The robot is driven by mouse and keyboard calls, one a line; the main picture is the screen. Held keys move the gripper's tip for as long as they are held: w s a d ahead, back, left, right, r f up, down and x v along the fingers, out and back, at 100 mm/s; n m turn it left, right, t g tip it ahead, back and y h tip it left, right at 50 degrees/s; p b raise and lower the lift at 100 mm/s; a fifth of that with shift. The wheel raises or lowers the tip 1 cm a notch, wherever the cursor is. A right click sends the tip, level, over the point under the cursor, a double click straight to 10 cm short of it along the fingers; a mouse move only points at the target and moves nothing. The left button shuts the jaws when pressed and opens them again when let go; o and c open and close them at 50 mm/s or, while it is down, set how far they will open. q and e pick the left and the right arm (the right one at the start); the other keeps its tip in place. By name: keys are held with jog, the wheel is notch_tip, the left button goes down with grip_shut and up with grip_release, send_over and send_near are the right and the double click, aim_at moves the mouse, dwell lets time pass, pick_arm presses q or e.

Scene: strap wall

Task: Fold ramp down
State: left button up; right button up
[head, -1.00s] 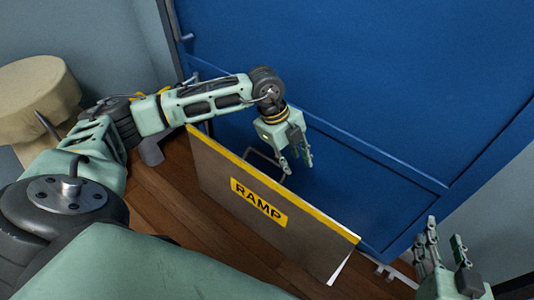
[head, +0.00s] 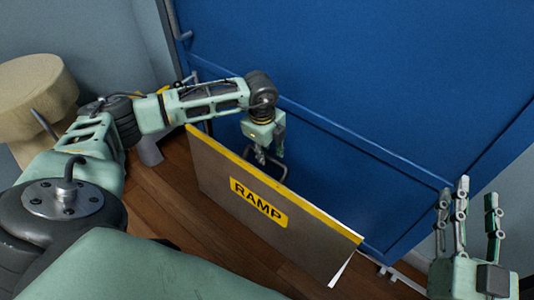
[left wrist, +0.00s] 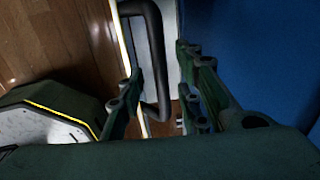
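The ramp (head: 235,205) is a grey-brown panel with a yellow top edge and a yellow "RAMP" label, standing nearly upright in front of the blue wall. A dark loop handle (head: 284,170) shows on its far side, and also in the left wrist view (left wrist: 160,60). My left gripper (head: 269,158) points down behind the ramp's top edge at the handle. In the left wrist view its fingers (left wrist: 160,100) are apart, with the handle bar between them and not clamped. My right gripper (head: 475,205) is open and empty at the lower right, fingers up.
The large blue panel (head: 370,80) rises close behind the ramp, leaving a narrow gap. A beige round stool-like object (head: 35,90) stands at the far left. The wooden floor (head: 165,195) in front of the ramp looks clear.

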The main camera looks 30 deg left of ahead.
pick_arm(q)
jog(key=shift+f, duration=0.2)
jog(key=shift+c, duration=0.4)
grip_shut()
